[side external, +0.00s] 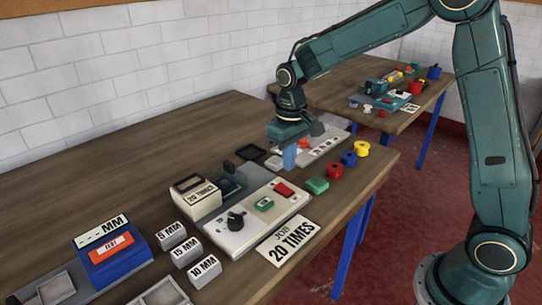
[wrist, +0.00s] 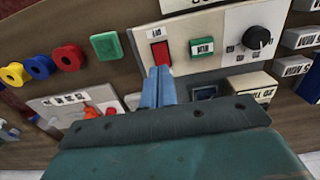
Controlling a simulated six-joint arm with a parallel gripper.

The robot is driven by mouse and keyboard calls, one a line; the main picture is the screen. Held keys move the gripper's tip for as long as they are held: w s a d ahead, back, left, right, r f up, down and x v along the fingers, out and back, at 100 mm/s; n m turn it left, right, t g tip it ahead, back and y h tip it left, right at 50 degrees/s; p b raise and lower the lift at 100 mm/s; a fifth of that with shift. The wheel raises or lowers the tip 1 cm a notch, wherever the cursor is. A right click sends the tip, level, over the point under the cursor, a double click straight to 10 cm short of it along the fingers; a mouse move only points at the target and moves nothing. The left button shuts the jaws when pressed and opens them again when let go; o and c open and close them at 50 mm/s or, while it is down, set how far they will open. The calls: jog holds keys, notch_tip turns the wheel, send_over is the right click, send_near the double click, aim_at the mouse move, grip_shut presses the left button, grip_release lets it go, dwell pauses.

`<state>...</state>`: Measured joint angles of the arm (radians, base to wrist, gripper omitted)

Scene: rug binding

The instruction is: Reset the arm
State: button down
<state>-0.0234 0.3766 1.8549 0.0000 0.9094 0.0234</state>
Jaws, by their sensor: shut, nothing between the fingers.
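My gripper (side external: 289,158) is shut and empty, with its blue fingers together and pointing down. It hangs over the far end of a grey and white control box (side external: 234,240) on the wooden table (side external: 150,150). In the wrist view the blue fingers (wrist: 158,84) lie just below a red switch (wrist: 160,54) in the picture. The switch also shows in the side view (side external: 284,189). Whether the fingertips touch anything, I cannot tell. A green button (side external: 264,203) and a black knob (side external: 236,221) sit on the same panel.
A card reading "JOB 20 TIMES" (side external: 287,241) lies at the front edge. A green block (side external: 317,185) and red (side external: 334,168), blue (side external: 349,158) and yellow (side external: 362,148) spools stand to the right. A blue display box (side external: 110,246) and labelled blocks (side external: 187,251) stand left. The table's back left is clear.

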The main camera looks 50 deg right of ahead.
jog(key=s+r+t, duration=0.3)
jog(key=s+r, duration=0.8)
jog(key=s, duration=0.1)
jog(key=s+d+r+t, duration=0.1)
jog(key=s+t, duration=0.1)
jog(key=s, duration=1.1)
jog(key=shift+r+t, duration=0.15)
jog(key=shift+t, duration=0.15)
jog(key=shift+w, duration=0.1)
